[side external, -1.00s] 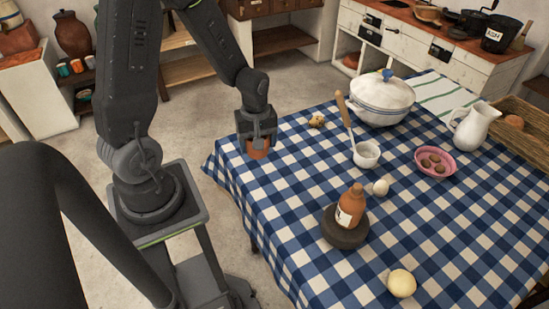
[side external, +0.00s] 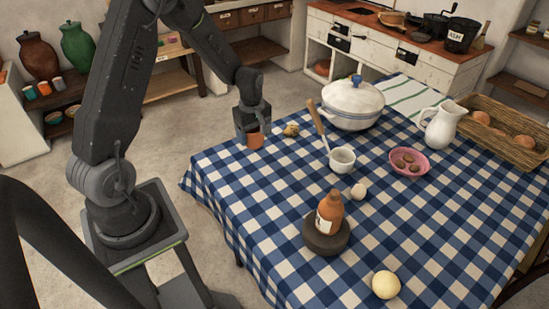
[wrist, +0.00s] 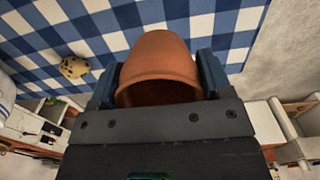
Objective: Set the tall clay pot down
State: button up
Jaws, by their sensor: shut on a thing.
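The clay pot (side external: 255,141) is a small terracotta pot, partly covered by my gripper in the side view. My gripper (side external: 253,130) is shut on it near the far left edge of the table. In the wrist view the pot (wrist: 160,65) sits between the two fingers (wrist: 160,78), with its open rim toward the wrist. The blue-and-white checked cloth (side external: 215,175) shows beyond it. I cannot tell whether the pot's base touches the cloth.
A knobbly tan lump (side external: 291,129) lies just right of the pot. A brown bottle (side external: 329,213) stands on a dark round base (side external: 326,239). The cloth's left front is clear.

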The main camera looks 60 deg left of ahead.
jog(key=w+d+f, duration=0.3)
jog(key=w+d, duration=0.1)
jog(key=shift+w+d+f, duration=0.1)
jog(key=shift+d+f, duration=0.2)
jog(key=shift+f, duration=2.1)
jog(key=o, duration=1)
jog(key=shift+f, duration=0.15)
